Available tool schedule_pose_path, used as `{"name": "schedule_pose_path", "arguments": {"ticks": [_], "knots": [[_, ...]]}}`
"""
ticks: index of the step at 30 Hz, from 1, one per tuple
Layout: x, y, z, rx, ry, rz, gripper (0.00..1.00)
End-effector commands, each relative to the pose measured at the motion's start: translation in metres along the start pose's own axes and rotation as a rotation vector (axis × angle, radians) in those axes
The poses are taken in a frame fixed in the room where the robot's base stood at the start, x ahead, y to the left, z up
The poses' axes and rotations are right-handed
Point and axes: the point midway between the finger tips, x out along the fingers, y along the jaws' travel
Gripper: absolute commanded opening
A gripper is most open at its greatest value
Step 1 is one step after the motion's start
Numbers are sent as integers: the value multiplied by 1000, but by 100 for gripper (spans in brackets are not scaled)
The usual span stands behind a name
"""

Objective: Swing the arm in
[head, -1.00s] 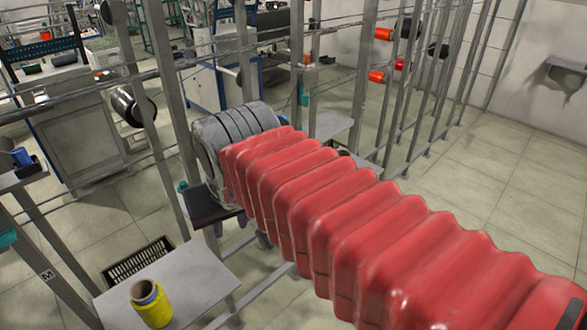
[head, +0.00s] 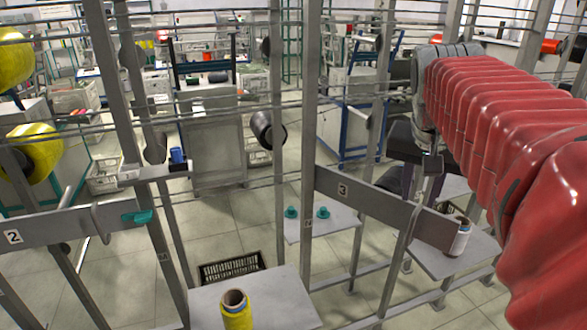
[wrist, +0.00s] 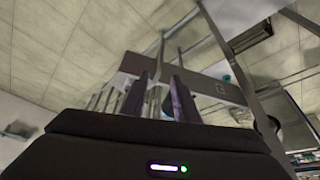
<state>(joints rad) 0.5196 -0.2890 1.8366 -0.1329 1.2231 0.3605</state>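My arm, in a red ribbed cover, reaches across the right of the head view. My gripper (head: 394,188) hangs dark at its far end, partly behind the frame bars; its fingertips are hard to make out there. In the wrist view its two purple fingers (wrist: 159,100) stand apart with a gap between them, and I see nothing held. A yellow bobbin (head: 236,312) stands upright on a grey shelf (head: 270,295) at the bottom of the head view. A white bobbin (head: 460,238) stands on another shelf at right, near the arm.
Upright metal posts (head: 309,120) and thin rails cross the head view close to the arm. A plate marked 3 (head: 375,202) spans the posts, and a plate marked 2 (head: 60,228) is at left. A black crate (head: 230,268) lies on the floor. Large yellow spools (head: 35,147) are at left.

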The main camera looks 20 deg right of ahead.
Motion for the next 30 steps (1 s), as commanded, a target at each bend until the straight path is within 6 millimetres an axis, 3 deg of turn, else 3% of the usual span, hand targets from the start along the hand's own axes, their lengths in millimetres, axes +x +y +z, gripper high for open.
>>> {"name": "schedule_pose_path", "arguments": {"ticks": [8, 30], "knots": [[24, 0, 1, -1, -4, 1, 28], [130, 0, 1, -1, -2, 0, 28]]}}
